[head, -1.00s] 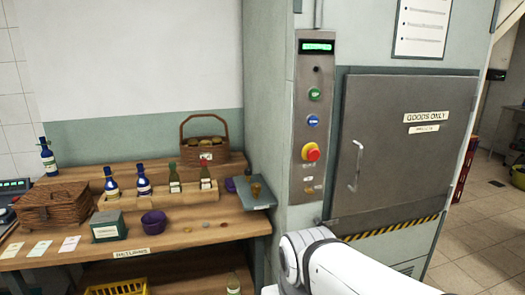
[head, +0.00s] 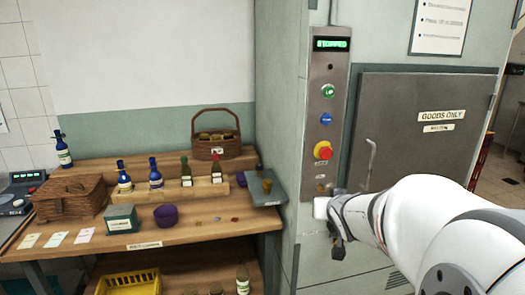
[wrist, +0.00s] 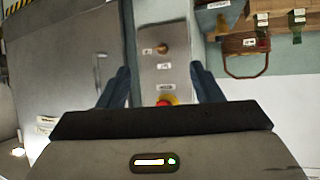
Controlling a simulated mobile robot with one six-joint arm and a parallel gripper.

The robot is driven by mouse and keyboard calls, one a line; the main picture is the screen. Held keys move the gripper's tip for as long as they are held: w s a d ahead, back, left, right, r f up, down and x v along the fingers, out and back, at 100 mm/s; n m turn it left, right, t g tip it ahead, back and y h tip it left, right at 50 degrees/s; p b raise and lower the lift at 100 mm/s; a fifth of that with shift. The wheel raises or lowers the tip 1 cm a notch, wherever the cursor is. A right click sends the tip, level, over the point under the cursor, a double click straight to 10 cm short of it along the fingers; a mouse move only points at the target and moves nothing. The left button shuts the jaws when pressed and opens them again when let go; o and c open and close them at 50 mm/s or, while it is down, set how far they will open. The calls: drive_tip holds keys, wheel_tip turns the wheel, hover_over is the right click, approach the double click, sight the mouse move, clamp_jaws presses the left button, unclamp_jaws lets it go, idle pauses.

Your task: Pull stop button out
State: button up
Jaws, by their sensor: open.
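The red stop button (head: 323,148) sits on a yellow collar, low on the steel control panel (head: 322,102) beside the goods lift door. The panel's green display reads "STOPPED". My gripper (head: 338,242) is below the button and in front of the panel's lower end in the head view, its fingers small and dark there. In the wrist view, which is upside down, my gripper (wrist: 160,68) is open and empty, with a finger on either side of the panel. The red button (wrist: 163,102) shows between the fingers, partly hidden by the gripper body.
A green button (head: 327,90) and a blue button (head: 326,119) are above the stop button. A key switch (wrist: 161,49) is below it. The lift door handle (head: 369,163) is right of the panel. A wooden counter (head: 190,230) with bottles and baskets stands left.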

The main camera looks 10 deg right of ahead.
sight(327, 155)
drive_tip(key=w+d+r+t+y+p, duration=0.1)
drive_tip(key=w+r+t, duration=0.1)
drive_tip(key=w, duration=0.2)
drive_tip(key=w+d+r+t+y+p, duration=0.1)
drive_tip(key=w+d+r+t, duration=0.1)
drive_tip(key=w, duration=0.3)
drive_tip(key=w+d+r+n+t+y+p, duration=0.1)
drive_tip(key=w+d+r+t, duration=0.1)
drive_tip(key=w, duration=0.3)
drive_tip(key=shift+r+y, duration=0.35)
drive_tip(key=shift+y, duration=0.05)
